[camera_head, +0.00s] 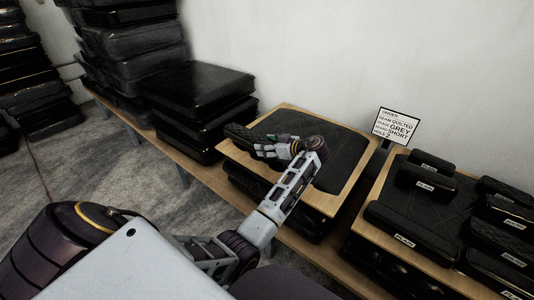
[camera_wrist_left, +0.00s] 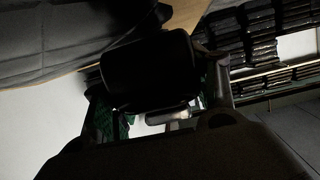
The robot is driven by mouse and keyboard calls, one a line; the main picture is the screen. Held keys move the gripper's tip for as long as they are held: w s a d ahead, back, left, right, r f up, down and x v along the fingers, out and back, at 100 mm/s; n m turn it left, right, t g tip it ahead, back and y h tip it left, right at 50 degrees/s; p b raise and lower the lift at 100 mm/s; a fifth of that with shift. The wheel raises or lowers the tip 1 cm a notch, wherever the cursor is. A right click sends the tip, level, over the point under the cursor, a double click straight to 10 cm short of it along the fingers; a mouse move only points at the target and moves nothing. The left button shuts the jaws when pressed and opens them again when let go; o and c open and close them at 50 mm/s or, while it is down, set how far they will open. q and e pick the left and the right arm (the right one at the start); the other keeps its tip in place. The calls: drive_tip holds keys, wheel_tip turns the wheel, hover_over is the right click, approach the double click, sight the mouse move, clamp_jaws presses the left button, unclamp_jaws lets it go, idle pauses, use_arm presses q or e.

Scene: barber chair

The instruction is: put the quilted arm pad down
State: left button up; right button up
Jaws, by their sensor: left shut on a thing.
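The arm pad (camera_head: 243,133) is a dark pad held by my left gripper (camera_head: 272,149), over the left part of a wooden-rimmed tray with a dark padded top (camera_head: 335,150). Its far end sticks out to the left past the fingers. In the left wrist view the pad (camera_wrist_left: 150,70) shows as a black block between the two fingers (camera_wrist_left: 160,115). The wrist view is too dark to show its quilting. I cannot tell whether the pad touches the surface below. My right gripper is not in view.
A second wooden-rimmed tray (camera_head: 366,230) at the right holds several labelled black pads (camera_head: 412,231). An order sign (camera_head: 396,126) stands between the trays and reads quilted, grey, short. Stacked black cushions (camera_head: 203,92) stand at the left of the bench. The padded top right of my gripper is bare.

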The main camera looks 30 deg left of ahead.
use_arm(q)
drive_tip(key=shift+f, duration=1.75)
drive_tip(key=o, duration=1.4)
drive_tip(key=shift+c, duration=0.2)
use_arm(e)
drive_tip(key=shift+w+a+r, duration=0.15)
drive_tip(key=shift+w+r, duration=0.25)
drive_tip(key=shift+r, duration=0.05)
